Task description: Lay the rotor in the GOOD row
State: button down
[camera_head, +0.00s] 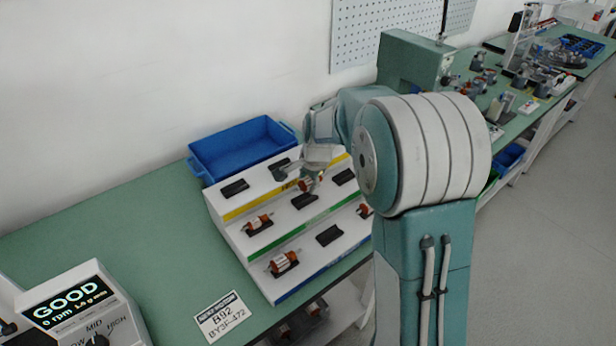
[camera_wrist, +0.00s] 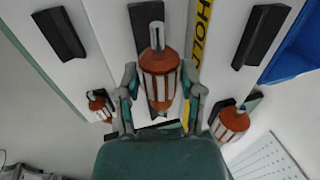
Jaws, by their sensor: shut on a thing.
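My gripper (camera_wrist: 161,78) is shut on a rotor (camera_wrist: 158,73), copper-coloured with pale bars and a metal shaft. The held rotor also shows in the head view (camera_head: 305,185), partly behind my gripper. It is over the middle row of the white stepped rack (camera_head: 240,240), beside the yellow HOLD strip (camera_wrist: 198,25). A black cradle (camera_wrist: 146,25) shows partly beneath it; the gap between them cannot be judged. The middle row has a green front strip (camera_head: 295,232); its label is not readable. One other rotor (camera_head: 259,222) lies at that row's left end.
The bottom row holds rotors at left (camera_head: 284,263) and right (camera_head: 365,210), with an empty cradle (camera_head: 329,235) between. Another rotor (camera_wrist: 231,122) lies on the top row. A blue bin (camera_head: 240,150) stands behind. The tester (camera_head: 80,305) reads GOOD.

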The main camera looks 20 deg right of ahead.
aim_at(303, 202)
jog(key=shift+a+f, duration=0.3)
jog(key=shift+f, duration=0.25)
jog(key=shift+a, duration=0.15)
jog(key=shift+s+a, duration=0.15)
jog(key=shift+a, duration=0.1)
jog(key=shift+f, duration=1.3)
dwell(0.5)
jog(key=shift+c, duration=0.7)
grip_release()
jog(key=a+v, duration=0.1)
jog(key=v, duration=1)
jog(key=shift+d+r, duration=0.45)
jog(key=shift+d, duration=0.05)
